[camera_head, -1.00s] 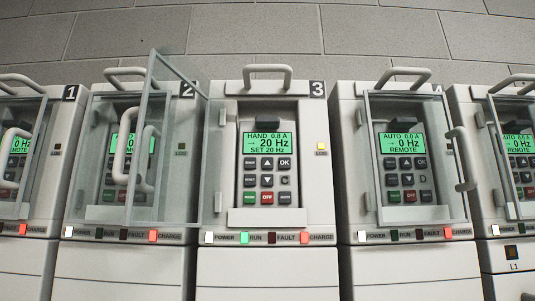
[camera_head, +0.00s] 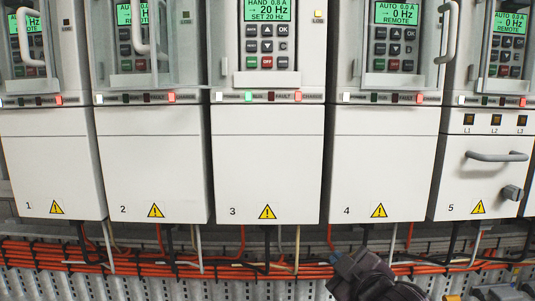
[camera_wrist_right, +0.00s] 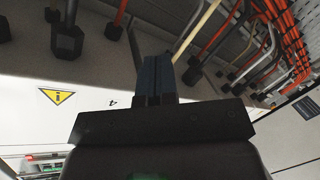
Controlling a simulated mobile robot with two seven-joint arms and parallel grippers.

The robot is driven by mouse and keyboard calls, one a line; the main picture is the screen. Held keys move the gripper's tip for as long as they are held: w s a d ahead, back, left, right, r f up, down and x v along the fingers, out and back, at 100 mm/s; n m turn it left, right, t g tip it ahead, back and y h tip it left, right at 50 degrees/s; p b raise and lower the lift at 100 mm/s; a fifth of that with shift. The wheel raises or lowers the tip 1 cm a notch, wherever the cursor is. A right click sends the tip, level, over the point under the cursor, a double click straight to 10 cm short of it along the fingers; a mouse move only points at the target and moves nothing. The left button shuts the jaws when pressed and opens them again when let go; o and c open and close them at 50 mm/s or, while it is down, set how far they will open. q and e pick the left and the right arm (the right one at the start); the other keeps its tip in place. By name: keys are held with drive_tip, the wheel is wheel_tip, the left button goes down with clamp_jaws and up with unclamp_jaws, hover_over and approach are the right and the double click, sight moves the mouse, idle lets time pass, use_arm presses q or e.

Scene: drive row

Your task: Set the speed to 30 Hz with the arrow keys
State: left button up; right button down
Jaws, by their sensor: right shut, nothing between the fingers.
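Drive 3 (camera_head: 266,160) stands in the middle of the row. Its green display (camera_head: 267,10) reads HAND 0.8 A, 20 Hz, SET 20 Hz. Its keypad (camera_head: 267,46) is uncovered, with up and down arrow keys in the middle column and OK at the upper right. My right gripper (camera_head: 345,262) is low in the head view, in front of the cables below drive 4, well below the keypad. In the right wrist view its fingers (camera_wrist_right: 157,78) are together with nothing between them. My left gripper is not in view.
Drive 2 (camera_head: 155,165) and drive 4 (camera_head: 380,165) flank it, both with clear doors and handles. Drive 5 (camera_head: 485,185) has a protruding handle (camera_head: 497,156) and knob. Orange cables (camera_head: 150,262) run below the row. Space before the lower panels looks clear.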

drive_tip(key=a+r+n+t+y, duration=0.1)
drive_tip(key=a+r+n, duration=0.1)
drive_tip(key=r, duration=0.5)
drive_tip(key=s+a+r+n+t+y, duration=0.1)
drive_tip(key=a+r+n, duration=0.1)
drive_tip(key=r, duration=0.6)
drive_tip(key=a+r+n+t+y, duration=0.1)
drive_tip(key=a+r+n+y, duration=0.1)
drive_tip(key=r, duration=0.6)
drive_tip(key=shift+s+a+r+n+t+p, duration=0.15)
drive_tip(key=shift+a+n+t+p, duration=0.15)
drive_tip(key=shift+a+n, duration=0.55)
drive_tip(key=n+t+y, duration=0.1)
drive_tip(key=n+y, duration=0.5)
drive_tip(key=n, duration=0.1)
approach(266, 27)
drive_tip(key=s+a+r, duration=0.3)
drive_tip(key=s+a, duration=0.1)
drive_tip(key=s, duration=0.1)
drive_tip(key=shift+s+a+r+n, duration=0.3)
drive_tip(key=shift+s+r, duration=0.2)
drive_tip(key=shift+r, duration=0.2)
drive_tip(key=shift+w, duration=0.1)
drive_tip(key=shift+w+p, duration=0.5)
drive_tip(key=shift+w, duration=3.85)
drive_tip(key=shift+w, duration=0.15)
drive_tip(key=shift+w+a, duration=0.1)
drive_tip(key=shift+w, duration=0.2)
drive_tip(key=shift+w, duration=0.3)
